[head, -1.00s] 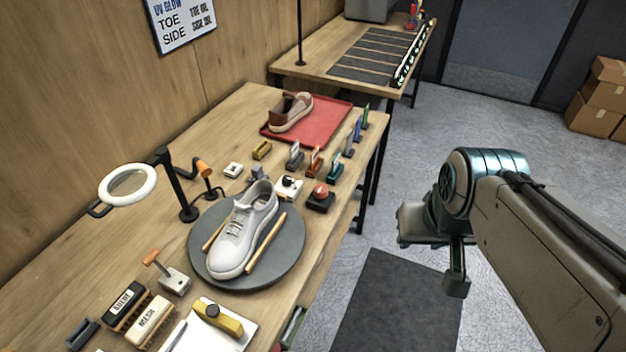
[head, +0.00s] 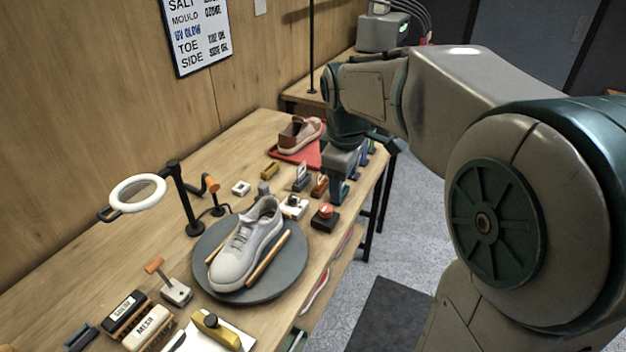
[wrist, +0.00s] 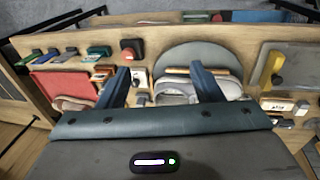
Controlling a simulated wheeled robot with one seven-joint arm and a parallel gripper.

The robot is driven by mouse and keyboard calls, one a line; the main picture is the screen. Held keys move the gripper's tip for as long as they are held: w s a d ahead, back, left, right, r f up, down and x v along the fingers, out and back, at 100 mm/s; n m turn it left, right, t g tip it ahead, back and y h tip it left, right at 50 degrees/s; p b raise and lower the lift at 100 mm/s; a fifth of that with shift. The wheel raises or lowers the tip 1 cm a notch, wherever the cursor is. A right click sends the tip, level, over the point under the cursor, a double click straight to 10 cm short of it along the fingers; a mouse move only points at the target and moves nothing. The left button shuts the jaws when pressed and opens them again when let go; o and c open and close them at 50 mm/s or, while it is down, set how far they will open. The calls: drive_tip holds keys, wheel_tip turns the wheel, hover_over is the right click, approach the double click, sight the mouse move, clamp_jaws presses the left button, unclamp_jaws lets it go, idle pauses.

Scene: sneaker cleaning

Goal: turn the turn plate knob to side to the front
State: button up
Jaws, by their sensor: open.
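The turn plate (head: 287,283) is a round dark grey disc on the bench with a white sneaker (head: 236,258) on it, flanked by two wooden sticks. A small white block with a black knob (head: 292,203) stands at its far right edge; I cannot tell for sure that it is the turn plate knob. My gripper (head: 341,188) is above the right side of the bench, beyond the red button. In the wrist view my gripper (wrist: 160,84) is open and empty, with its two fingers apart. The plate (wrist: 200,54) shows behind the right finger, and the sneaker is partly hidden.
A red button on a black base (head: 324,215) stands right of the knob. A red tray (head: 309,160) with a brown shoe, several small stands, a magnifier lamp (head: 138,194), an orange-handled lever (head: 168,281) and labelled brushes (head: 148,329) crowd the bench.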

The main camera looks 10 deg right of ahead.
drive_tip(key=w+f+n+g+b, duration=0.1)
drive_tip(key=w+f+n, duration=0.4)
drive_tip(key=w, duration=0.5)
drive_tip(key=n+g+b, duration=0.1)
drive_tip(key=n, duration=0.7)
hover_over(325, 207)
wheel_tip(325, 207, down, 8)
drive_tip(key=shift+y, duration=0.4)
wheel_tip(325, 207, down, 13)
drive_tip(key=shift+s+f+p, duration=0.1)
drive_tip(key=shift+p, duration=0.65)
drive_tip(key=c, duration=1)
